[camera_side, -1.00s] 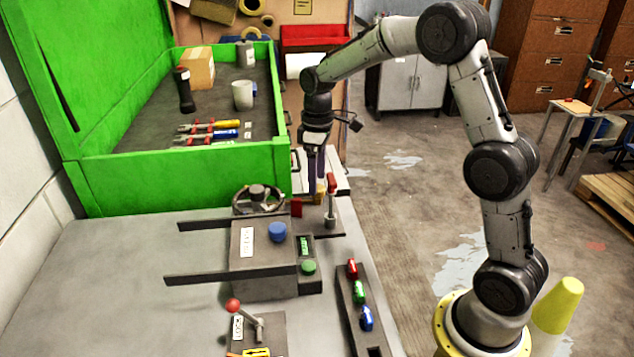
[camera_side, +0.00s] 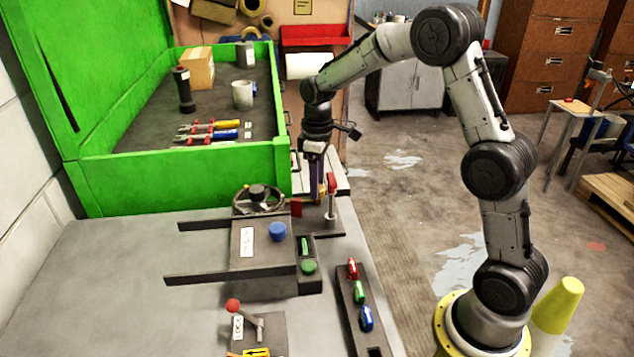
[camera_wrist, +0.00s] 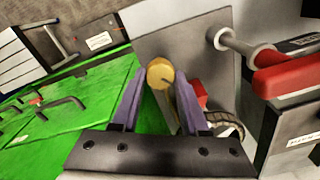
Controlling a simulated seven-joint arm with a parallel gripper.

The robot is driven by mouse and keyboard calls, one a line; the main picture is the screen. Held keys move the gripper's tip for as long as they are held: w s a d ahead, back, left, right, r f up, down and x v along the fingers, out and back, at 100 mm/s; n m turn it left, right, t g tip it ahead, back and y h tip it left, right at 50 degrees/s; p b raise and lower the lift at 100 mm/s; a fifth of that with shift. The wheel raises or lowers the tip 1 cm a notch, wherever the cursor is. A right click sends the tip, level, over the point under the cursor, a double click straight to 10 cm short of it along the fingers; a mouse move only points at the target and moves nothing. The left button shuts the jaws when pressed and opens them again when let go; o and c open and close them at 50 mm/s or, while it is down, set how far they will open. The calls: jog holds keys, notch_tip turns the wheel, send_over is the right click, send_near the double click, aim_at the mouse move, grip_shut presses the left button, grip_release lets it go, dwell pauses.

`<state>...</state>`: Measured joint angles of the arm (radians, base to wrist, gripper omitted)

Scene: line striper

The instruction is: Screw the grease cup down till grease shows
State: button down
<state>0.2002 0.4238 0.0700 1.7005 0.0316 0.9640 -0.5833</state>
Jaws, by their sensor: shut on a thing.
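The grease cup, a round brass-coloured cap (camera_wrist: 160,73), sits between the purple fingers of my gripper (camera_wrist: 158,88) in the wrist view. The fingers are shut on it, one on each side. A narrower pale stem shows below the cap. In the side view, my gripper (camera_side: 317,196) points straight down at the back right of the bench fixture, just left of a red-handled lever (camera_side: 331,190). The fingers mostly hide the cup there. I cannot make out any grease in either view.
The green toolbox (camera_side: 195,180) is behind on the left. Open floor lies right of the bench.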

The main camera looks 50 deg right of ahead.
jog(key=shift+m, duration=3.1)
jog(key=shift+c, duration=2.1)
grip_release()
jog(key=shift+d, duration=0.1)
jog(key=shift+r, duration=0.1)
notch_tip(320, 180, up, 14)
jog(key=shift+d, duration=0.2)
